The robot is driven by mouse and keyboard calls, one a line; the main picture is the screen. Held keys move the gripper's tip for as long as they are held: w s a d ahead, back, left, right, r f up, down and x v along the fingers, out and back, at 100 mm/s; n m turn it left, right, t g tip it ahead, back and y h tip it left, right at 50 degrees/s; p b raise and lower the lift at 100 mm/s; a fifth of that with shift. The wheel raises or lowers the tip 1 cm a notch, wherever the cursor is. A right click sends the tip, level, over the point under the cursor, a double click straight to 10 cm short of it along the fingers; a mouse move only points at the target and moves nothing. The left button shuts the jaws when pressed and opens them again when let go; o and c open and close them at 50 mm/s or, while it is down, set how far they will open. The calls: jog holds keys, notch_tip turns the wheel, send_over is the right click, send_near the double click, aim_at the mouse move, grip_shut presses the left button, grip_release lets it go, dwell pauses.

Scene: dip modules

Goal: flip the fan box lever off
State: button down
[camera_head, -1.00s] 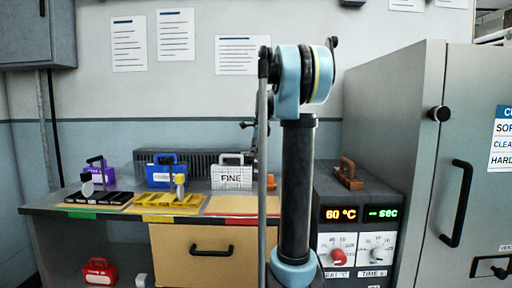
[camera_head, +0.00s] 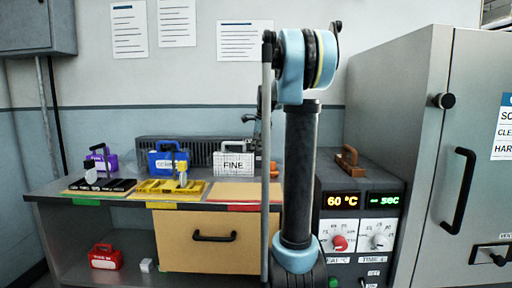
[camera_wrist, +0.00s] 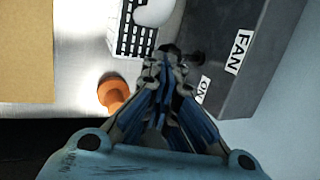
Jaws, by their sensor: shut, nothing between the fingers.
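The fan box (camera_wrist: 235,75) is a dark grey block at the right of the wrist view, with a white "FAN" label and an "ON" label on its top. A small black knob-like part (camera_wrist: 198,58) shows at its left edge, close to my fingertips; I cannot tell for sure that it is the lever, nor its position. My gripper (camera_wrist: 168,62) is shut and empty, its blue-and-black fingers together just left of the box. I cannot tell whether the tips touch it.
A white "FINE" case (camera_head: 233,165) and an orange item (camera_wrist: 113,92) lie left of my fingers. Blue (camera_head: 167,162) and purple (camera_head: 101,160) cases stand farther left. A cabinet reading 60 °C (camera_head: 341,201) and a tall grey cabinet (camera_head: 400,110) stand right.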

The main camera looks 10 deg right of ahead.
jog(key=shift+r, duration=0.1)
jog(key=shift+r, duration=0.7)
jog(key=v, duration=1.3)
jog(key=shift+s+r, duration=0.2)
jog(key=shift+s, duration=0.35)
jog(key=w+a+h, duration=0.2)
jog(key=a+h, duration=0.2)
jog(key=a, duration=0.2)
jog(key=shift+a+m, duration=0.4)
